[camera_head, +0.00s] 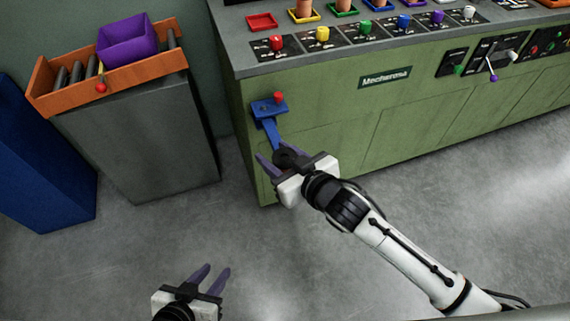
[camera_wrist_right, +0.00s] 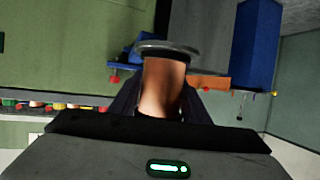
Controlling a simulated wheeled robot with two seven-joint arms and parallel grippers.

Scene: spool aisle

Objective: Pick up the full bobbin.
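The full bobbin (camera_wrist_right: 165,82), with a copper-brown winding and a grey end flange, is between the fingers of my right gripper (camera_wrist_right: 162,105) in the right wrist view. The fingers lie close against both its sides. In the head view my right gripper (camera_head: 277,161) is at the lower end of a blue chute (camera_head: 270,132) on the green machine's front. Only a dark round end of the bobbin shows there. Whether the bobbin still touches the chute is unclear. My left gripper (camera_head: 208,280) is open and empty above the floor.
The green machine (camera_head: 420,110) carries a counter with coloured trays and switches. A grey cabinet (camera_head: 150,140) at left holds an orange roller tray (camera_head: 60,95) with a purple bin (camera_head: 128,42). A blue box (camera_head: 45,165) stands beside it. The grey floor between is clear.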

